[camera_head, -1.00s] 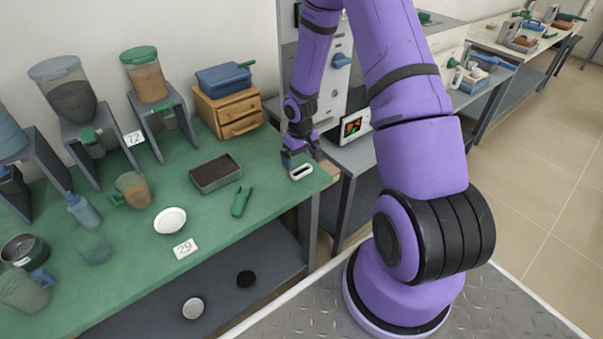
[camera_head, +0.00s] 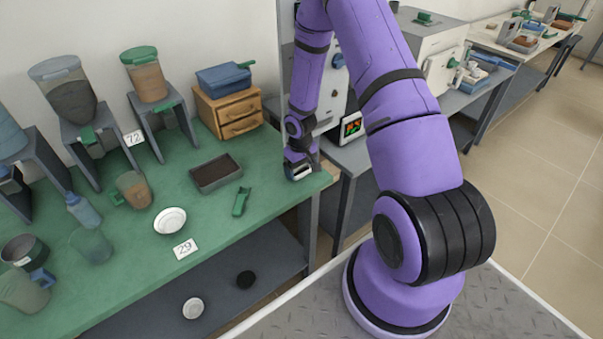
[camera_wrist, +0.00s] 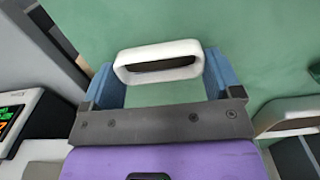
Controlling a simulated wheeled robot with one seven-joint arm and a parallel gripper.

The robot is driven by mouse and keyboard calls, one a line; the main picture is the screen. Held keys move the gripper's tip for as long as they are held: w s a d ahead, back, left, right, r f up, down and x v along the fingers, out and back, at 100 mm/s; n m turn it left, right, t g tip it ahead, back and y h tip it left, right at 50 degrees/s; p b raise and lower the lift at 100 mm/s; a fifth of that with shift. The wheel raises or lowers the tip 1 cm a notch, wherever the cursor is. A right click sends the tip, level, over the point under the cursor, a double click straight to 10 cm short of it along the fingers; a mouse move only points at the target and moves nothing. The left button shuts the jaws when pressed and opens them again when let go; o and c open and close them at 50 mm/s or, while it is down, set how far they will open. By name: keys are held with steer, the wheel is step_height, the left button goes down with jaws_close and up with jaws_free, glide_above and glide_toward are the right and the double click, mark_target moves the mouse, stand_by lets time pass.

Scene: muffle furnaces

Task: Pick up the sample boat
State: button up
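The sample boat (camera_wrist: 133,76) is a small white oblong dish with a dark hollow. It lies on the green table top (camera_wrist: 268,45) near the table's right end. My gripper (camera_wrist: 161,68) is open, its two blue fingers low at either end of the boat, with the boat between the fingertips. Whether either finger touches it I cannot tell. In the head view my gripper (camera_head: 298,167) is down at the boat (camera_head: 297,178) and hides much of it.
A tray of dark material (camera_head: 215,187), a green tool (camera_head: 241,202) and a white dish (camera_head: 170,221) lie to the left. A wooden drawer box (camera_head: 232,114) stands behind. A device with a lit screen (camera_head: 352,127) is at the right, beyond the table's end.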

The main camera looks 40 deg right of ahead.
steer(key=shift+r, duration=0.15)
steer(key=shift+r, duration=0.5)
steer(key=shift+s+a+r, duration=0.1)
steer(key=shift+s+r, duration=0.2)
steer(key=shift+r, duration=0.3)
steer(key=shift+s+a+r, duration=0.1)
steer(key=shift+s+r, duration=0.15)
steer(key=shift+r, duration=0.35)
steer(key=s+a+r, duration=0.1)
steer(key=s+a, duration=0.3)
steer(key=s, duration=1)
steer(key=shift+s+r, duration=0.15)
steer(key=shift+o, duration=1.3)
steer(key=shift+c, duration=1.3)
glide_above(300, 173)
steer(key=shift+d+f, duration=0.1)
steer(key=shift+f, duration=0.9)
